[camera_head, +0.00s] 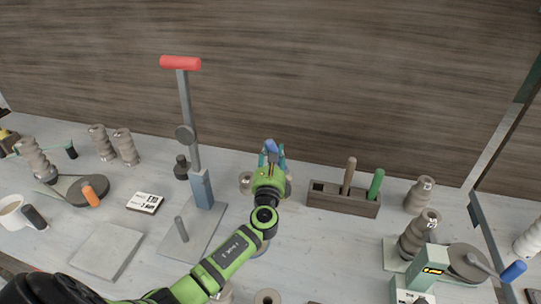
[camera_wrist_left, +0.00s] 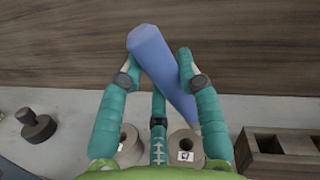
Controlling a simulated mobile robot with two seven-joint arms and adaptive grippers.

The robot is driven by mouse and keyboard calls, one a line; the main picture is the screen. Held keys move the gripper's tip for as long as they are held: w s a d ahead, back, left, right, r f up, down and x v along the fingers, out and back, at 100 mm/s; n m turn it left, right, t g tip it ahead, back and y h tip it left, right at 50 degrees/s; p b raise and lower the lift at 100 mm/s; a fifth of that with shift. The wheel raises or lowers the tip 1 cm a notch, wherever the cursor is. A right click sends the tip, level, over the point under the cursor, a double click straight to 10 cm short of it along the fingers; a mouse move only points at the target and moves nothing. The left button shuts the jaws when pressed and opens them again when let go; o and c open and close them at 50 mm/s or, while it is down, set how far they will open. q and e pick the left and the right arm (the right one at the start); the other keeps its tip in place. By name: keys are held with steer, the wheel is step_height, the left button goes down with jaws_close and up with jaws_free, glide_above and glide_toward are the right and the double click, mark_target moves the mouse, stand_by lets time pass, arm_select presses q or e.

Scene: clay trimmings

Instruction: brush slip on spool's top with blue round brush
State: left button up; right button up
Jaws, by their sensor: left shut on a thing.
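My left gripper (camera_head: 274,156) is shut on the blue brush (camera_head: 271,145) above the middle of the table. In the left wrist view the brush's thick blue handle (camera_wrist_left: 160,62) slants between the teal fingers; its bristles cannot be made out. Two grey-brown spools stand below and behind the gripper: one at its left (camera_head: 245,182), also in the wrist view (camera_wrist_left: 130,148), and one with a white label (camera_wrist_left: 185,146), mostly hidden by my gripper in the head view. Which spool the task means cannot be told. My right gripper is not in view.
A wooden block (camera_head: 332,202) with brown- and green-handled tools stands to the right. A red-handled press (camera_head: 181,63) rises on the left. More spools (camera_head: 419,194) and a green scale (camera_head: 423,275) are at the right. A white cup (camera_head: 12,210) is far left.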

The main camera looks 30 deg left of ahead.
arm_select(q)
steer(key=shift+f+b, duration=0.4)
steer(key=shift+b, duration=0.05)
stand_by(0.7)
steer(key=shift+r, duration=0.1)
steer(key=shift+r+p, duration=0.3)
steer(key=shift+p, duration=0.1)
steer(key=shift+a, duration=0.1)
steer(key=shift+w+a+r, duration=0.1)
steer(key=shift+w+a, duration=0.15)
steer(key=shift+a, duration=0.75)
steer(key=shift+f+b, duration=0.55)
steer(key=shift+b, duration=0.1)
stand_by(0.3)
steer(key=shift+r, duration=0.2)
